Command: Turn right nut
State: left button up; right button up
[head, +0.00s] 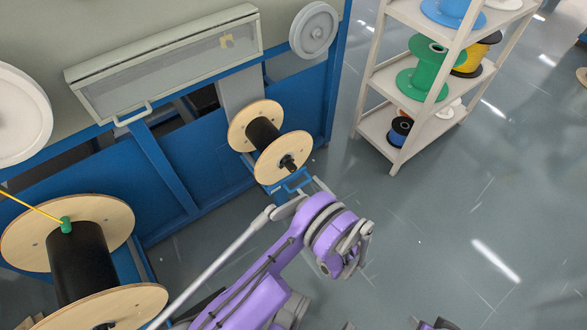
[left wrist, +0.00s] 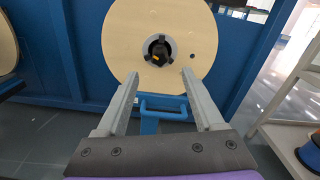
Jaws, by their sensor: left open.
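The right nut is a black hub nut (head: 288,162) at the centre of the right spool (head: 265,138), which has pale wooden flanges and a black core. In the left wrist view the nut (left wrist: 158,50) faces the camera in a grey ring, with a small orange mark in it. My left gripper (head: 293,195) is open and empty, just in front of and below the spool. Its fingers (left wrist: 158,84) point at the flange, below and on either side of the nut, and do not touch it.
A blue handle (left wrist: 163,107) sticks out below the spool, between the fingers in view. A larger spool (head: 78,265) with a yellow cable stands at left. A beige shelf (head: 395,165) with coloured spools stands at right. The floor (head: 440,225) in front is clear.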

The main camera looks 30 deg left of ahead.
aim_at(294, 170)
pick_arm(q)
jog(key=b+x, duration=0.1)
jog(key=x, duration=0.9)
jog(key=shift+b, duration=0.4)
grip_shut()
